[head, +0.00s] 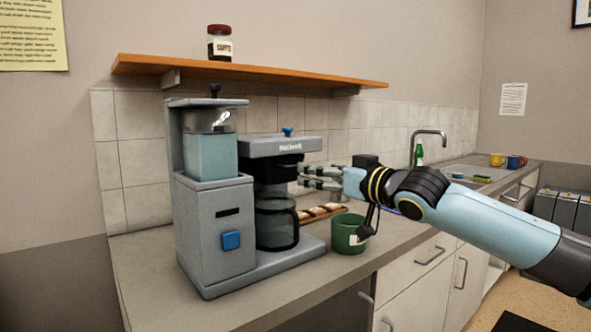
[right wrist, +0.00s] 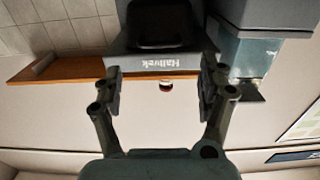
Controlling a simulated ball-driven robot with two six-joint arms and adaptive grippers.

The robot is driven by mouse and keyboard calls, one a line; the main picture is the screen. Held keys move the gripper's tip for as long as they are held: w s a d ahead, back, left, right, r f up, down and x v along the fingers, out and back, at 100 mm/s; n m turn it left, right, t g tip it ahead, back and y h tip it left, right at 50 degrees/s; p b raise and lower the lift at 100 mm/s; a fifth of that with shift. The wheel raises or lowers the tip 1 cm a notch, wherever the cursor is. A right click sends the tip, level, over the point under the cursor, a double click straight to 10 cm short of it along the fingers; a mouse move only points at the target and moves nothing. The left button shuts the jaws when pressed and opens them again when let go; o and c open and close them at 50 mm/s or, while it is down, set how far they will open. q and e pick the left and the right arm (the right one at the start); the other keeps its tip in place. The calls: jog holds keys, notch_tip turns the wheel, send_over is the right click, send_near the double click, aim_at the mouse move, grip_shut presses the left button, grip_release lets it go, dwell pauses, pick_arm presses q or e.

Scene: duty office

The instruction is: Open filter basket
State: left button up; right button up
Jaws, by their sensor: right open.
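The coffee machine (head: 213,225) stands on the counter, grey, with a clear water tank (head: 210,155) on its left and a brand label under its top. The black filter basket (head: 272,172) sits under the brewing head, above the glass pot (head: 275,222). My right gripper (head: 303,175) is open at the right of the basket, its fingers pointing at it. In the right wrist view, which is upside down, the open fingers (right wrist: 160,78) spread below the brewing head's label, with a black part (right wrist: 160,22) beyond them. I cannot tell whether they touch anything. My left gripper is not in view.
A green mug (head: 348,234) stands on the counter below my right gripper. A wooden tray (head: 318,214) with small packets lies behind it. A shelf (head: 250,71) with a jar (head: 220,43) hangs above. The sink (head: 455,172) is at the right.

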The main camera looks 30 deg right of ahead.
aim_at(296, 167)
jog(key=w, duration=0.3)
jog(key=w+b, duration=0.1)
jog(key=w, duration=0.2)
jog(key=w+b, duration=0.1)
jog(key=w, duration=0.2)
jog(key=shift+a, duration=0.4)
